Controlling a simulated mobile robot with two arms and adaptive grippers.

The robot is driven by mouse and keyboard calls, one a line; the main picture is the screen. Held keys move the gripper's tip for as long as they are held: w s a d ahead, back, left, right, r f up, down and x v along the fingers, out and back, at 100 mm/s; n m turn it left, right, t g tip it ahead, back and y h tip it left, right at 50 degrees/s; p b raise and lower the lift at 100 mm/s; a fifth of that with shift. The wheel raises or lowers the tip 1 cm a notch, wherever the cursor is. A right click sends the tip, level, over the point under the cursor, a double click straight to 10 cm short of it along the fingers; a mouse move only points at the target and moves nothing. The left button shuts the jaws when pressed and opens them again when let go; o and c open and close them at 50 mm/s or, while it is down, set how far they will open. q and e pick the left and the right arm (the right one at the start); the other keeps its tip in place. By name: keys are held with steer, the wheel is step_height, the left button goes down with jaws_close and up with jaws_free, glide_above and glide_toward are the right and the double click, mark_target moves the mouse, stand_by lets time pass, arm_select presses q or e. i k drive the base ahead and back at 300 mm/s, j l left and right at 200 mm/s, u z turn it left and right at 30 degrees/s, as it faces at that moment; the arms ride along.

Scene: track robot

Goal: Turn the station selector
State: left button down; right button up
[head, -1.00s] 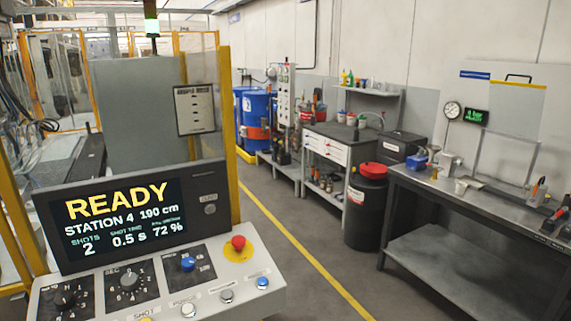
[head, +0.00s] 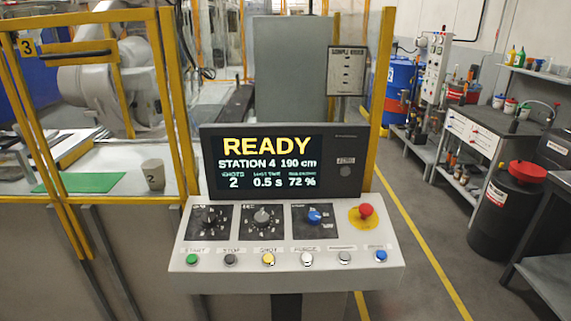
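The control console (head: 290,279) stands in front of me in the middle of the head view. Its panel carries a black knob (head: 209,217) at the left, a grey knob (head: 262,217) in the middle and a blue knob (head: 314,216) at the right, each on a dark dial plate. The labels on the plates are too small to read, so I cannot tell for sure which is the station selector. The screen (head: 279,165) above reads READY, STATION 4, 190 cm, SHOTS 2, 0.5 s, 72 %. Neither gripper is in view.
A red mushroom button (head: 366,210) sits right of the knobs; a row of push buttons, including a green one (head: 192,259), runs below. A yellow-framed fence with a white robot arm (head: 105,85) is at left.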

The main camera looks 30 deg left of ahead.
mark_target(209, 219)
steer(key=u, duration=1.45)
